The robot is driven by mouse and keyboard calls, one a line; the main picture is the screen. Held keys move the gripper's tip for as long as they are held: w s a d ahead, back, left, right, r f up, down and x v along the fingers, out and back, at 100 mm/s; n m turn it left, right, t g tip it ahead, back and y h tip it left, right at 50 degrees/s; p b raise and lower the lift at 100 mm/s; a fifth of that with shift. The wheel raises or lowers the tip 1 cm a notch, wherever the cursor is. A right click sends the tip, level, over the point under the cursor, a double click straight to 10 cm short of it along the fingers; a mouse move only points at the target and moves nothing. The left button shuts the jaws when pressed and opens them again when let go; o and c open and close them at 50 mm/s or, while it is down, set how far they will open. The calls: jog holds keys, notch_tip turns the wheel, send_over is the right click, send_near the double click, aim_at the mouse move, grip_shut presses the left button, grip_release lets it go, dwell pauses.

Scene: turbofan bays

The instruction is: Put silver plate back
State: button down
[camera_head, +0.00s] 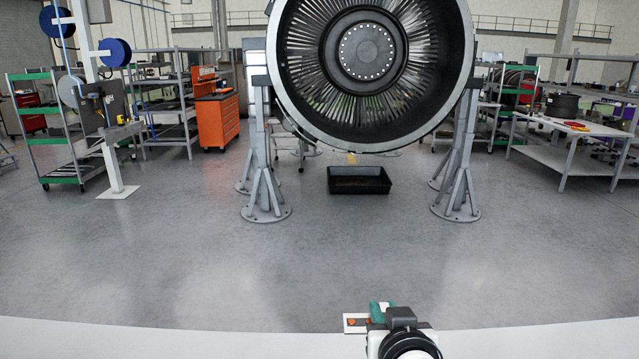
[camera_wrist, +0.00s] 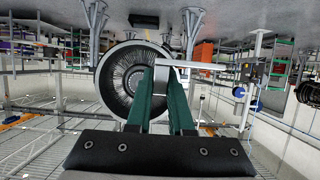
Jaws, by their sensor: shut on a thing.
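My gripper (camera_head: 380,312) is low in the head view, near the front edge of the floor area. Its green fingers (camera_wrist: 164,75) show in the wrist view, close together at their tips. They are shut on the silver plate (camera_wrist: 205,66), a thin pale strip that sticks out to the right of the fingertips in that view. In the head view the plate (camera_head: 350,317) shows as a small light piece with orange marks left of the gripper. Part of it is hidden by the fingers. The gripper and plate are well apart from the engine.
A large turbofan engine (camera_head: 290,70) stands on grey supports (camera_head: 263,190) at the back. A black tray (camera_head: 359,181) lies on the floor under it. Shelves, an orange cabinet (camera_head: 217,121) and a workbench (camera_head: 575,127) stand to the sides. The floor between is clear.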

aim_at(354, 331)
jog(key=a+f+n+y, duration=0.1)
jog(key=a+f, duration=0.1)
jog(key=a+f+n+y, duration=0.1)
jog(key=a+f+y, duration=0.1)
jog(key=shift+w+a+f+n, duration=0.1)
jog(key=shift+a+f+n, duration=0.05)
jog(key=shift+a+n, duration=0.15)
jog(key=s+a+f+n+g+y, duration=0.35)
jog(key=a+f+n+y, duration=0.3)
jog(key=a+f, duration=0.65)
jog(key=s+a+f+n+g+y, duration=0.3)
jog(key=s+a+f+n+g, duration=0.2)
jog(key=s+a+f, duration=0.3)
jog(key=shift+m+t, duration=0.25)
jog(key=shift+s+d+f, duration=0.15)
jog(key=shift+d+f, duration=0.05)
jog(key=shift+f, duration=1.1)
jog(key=shift+s+d+f, duration=0.1)
jog(key=shift+d+f, duration=0.1)
jog(key=shift+f, duration=1.1)
